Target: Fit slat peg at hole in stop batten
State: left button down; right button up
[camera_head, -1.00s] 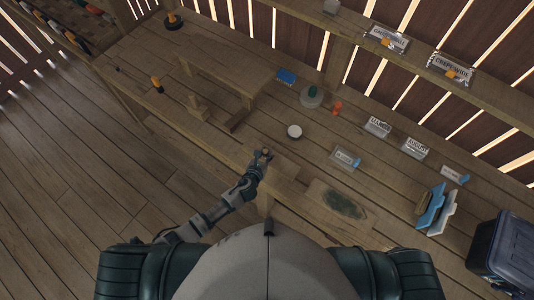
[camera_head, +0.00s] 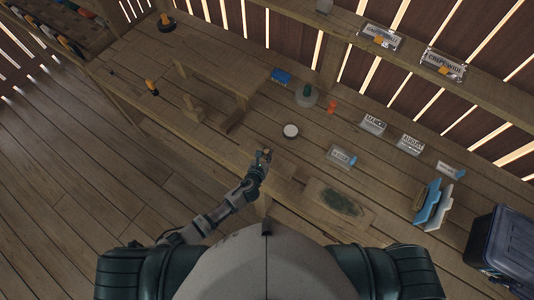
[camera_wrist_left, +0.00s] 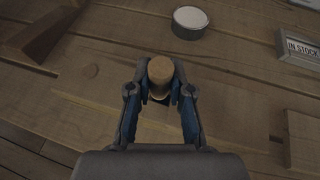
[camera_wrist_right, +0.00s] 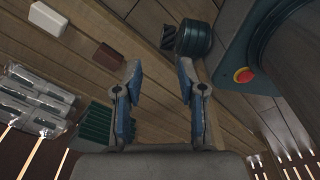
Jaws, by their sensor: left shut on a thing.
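My left gripper (camera_head: 264,157) is low over the front part of the bench. In the left wrist view its fingers (camera_wrist_left: 160,85) are shut on a round, light wooden peg (camera_wrist_left: 161,70), seen nearly end-on. A dark patch shows just below the peg, between the fingers; I cannot tell whether it is a hole or shadow, or whether the peg is in anything. A paler flat wooden piece (camera_wrist_left: 85,112) lies under the gripper; I cannot tell for sure that it is the batten. My right gripper (camera_wrist_right: 160,70) is open and empty in the right wrist view.
A round white-topped tin (camera_head: 290,131) stands beyond the left gripper. A labelled clear holder (camera_head: 342,157) is right of it. A board with a dark green patch (camera_head: 338,200) lies nearer. Blue and white panels (camera_head: 432,205) and a dark bin (camera_head: 505,250) are at right.

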pick_arm(q)
jog(key=shift+d+r, duration=0.1)
jog(key=shift+d, duration=0.3)
jog(key=shift+a+p, duration=0.45)
jog(key=shift+a, duration=0.05)
pick_arm(e)
jog(key=shift+a+r, duration=0.25)
jog(key=shift+r, duration=0.2)
jog(key=shift+a, duration=0.3)
pick_arm(q)
jog(key=shift+d+f, duration=0.1)
jog(key=shift+f, duration=0.25)
pick_arm(e)
jog(key=shift+d+f, duration=0.15)
jog(key=shift+f, duration=0.1)
pick_arm(q)
jog(key=shift+r, duration=0.1)
pick_arm(e)
jog(key=shift+r, duration=0.15)
pick_arm(q)
jog(key=shift+r, duration=0.15)
pick_arm(e)
jog(key=shift+d+r, duration=0.2)
jog(key=shift+r, duration=0.1)
